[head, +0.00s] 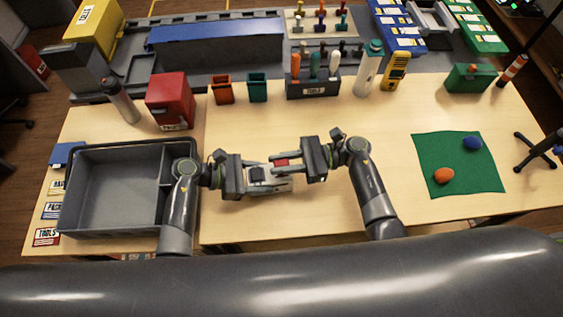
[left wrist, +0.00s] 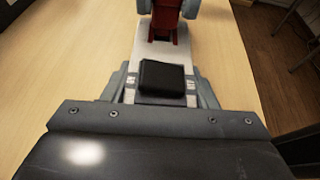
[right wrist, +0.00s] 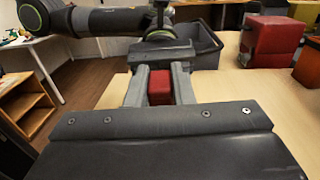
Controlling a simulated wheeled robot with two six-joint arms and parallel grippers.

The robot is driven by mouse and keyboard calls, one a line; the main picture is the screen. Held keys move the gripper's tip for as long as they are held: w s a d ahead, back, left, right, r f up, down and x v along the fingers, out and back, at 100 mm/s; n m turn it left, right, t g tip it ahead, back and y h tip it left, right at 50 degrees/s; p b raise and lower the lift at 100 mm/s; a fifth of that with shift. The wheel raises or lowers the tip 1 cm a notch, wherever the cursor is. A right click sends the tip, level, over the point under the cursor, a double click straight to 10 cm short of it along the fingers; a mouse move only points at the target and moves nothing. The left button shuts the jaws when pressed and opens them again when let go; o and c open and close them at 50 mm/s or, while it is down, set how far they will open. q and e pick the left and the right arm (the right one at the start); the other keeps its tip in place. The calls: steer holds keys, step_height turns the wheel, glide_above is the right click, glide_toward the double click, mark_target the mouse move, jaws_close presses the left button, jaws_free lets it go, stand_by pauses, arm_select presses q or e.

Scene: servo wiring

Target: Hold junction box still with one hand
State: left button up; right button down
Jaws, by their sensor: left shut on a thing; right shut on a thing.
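A pale grey piece with a black block on top, seemingly the junction box (left wrist: 163,78), sits between the fingers of my left gripper (head: 272,180), which is shut on it. A red block (right wrist: 160,87) is between the fingers of my right gripper (head: 293,167), which is shut on it. In the left wrist view, the red part (left wrist: 163,20) is at the far end of the pale piece. I cannot tell whether the two touch. The grippers face each other over the table's middle, and the fingers hide the sides of both things.
A grey divided tray (head: 110,185) stands left of my left arm. A red bin (head: 170,102), a tool holder (head: 313,85), a bottle (head: 368,68) and a yellow meter (head: 395,70) stand behind. A green mat (head: 455,165) lies right; the table before it is clear.

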steer(key=shift+r, duration=1)
steer(key=shift+r, duration=1.9)
arm_select(q)
steer(key=o, duration=1.2)
steer(key=shift+a, duration=0.15)
steer(key=v, duration=1.2)
arm_select(e)
steer(key=shift+a, duration=0.1)
